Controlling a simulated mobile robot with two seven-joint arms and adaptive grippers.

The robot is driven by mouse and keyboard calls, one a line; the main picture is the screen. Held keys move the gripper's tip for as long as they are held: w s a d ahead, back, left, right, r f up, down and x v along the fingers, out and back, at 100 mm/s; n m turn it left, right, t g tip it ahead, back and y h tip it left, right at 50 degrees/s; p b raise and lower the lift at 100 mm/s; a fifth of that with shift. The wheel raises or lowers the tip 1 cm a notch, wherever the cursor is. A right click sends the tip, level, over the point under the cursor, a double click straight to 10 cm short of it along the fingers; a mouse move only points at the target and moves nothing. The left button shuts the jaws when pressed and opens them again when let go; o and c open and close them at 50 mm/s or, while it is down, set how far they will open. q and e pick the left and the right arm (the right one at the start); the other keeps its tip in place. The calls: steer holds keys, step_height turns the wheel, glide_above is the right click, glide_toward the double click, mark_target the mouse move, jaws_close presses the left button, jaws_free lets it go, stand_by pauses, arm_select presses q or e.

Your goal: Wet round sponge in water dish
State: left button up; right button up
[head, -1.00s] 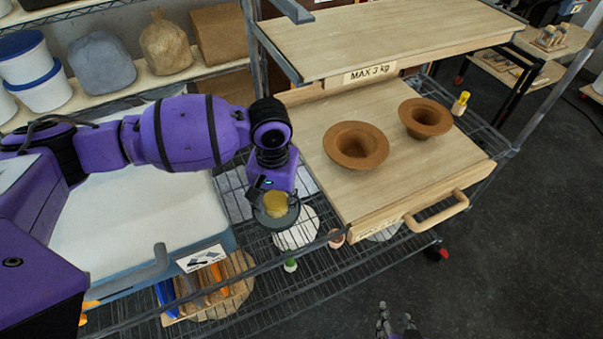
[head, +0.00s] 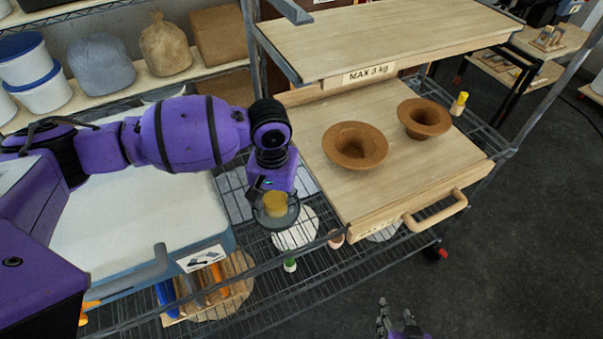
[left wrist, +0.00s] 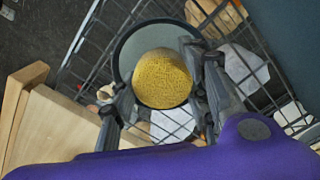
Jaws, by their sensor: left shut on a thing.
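A round yellow sponge (head: 275,203) is at the round grey water dish (head: 290,217) on the wire shelf. My left gripper (head: 275,192) points down over the dish and is shut on the sponge. In the left wrist view the sponge (left wrist: 162,79) sits between the two fingers of my left gripper (left wrist: 160,88), with the dish (left wrist: 128,52) around and behind it. I cannot tell whether the sponge touches the water. My right gripper (head: 396,321) shows only partly at the bottom edge, and its fingers are too small to read.
Two brown clay bowls (head: 355,146) (head: 425,118) stand on the wooden drawer board right of the dish. A small green-tipped bottle (head: 290,265) and a pinkish cup (head: 336,238) are near the dish. A tool tray (head: 225,296) lies below left.

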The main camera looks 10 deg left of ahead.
mark_target(275, 199)
arm_select(q)
steer(key=shift+s+a+f, duration=0.1)
steer(key=shift+a+f, duration=0.05)
steer(key=shift+f, duration=0.05)
arm_select(e)
steer(key=shift+s+f, duration=0.1)
steer(key=shift+s, duration=0.15)
arm_select(q)
steer(key=shift+f+p, duration=0.1)
steer(key=shift+p, duration=0.2)
arm_select(e)
steer(key=shift+w+r, duration=0.65)
steer(key=shift+w, duration=0.15)
stand_by(1.0)
arm_select(q)
steer(key=shift+f, duration=0.1)
arm_select(e)
steer(key=shift+s+f, duration=0.2)
steer(key=shift+s, duration=0.2)
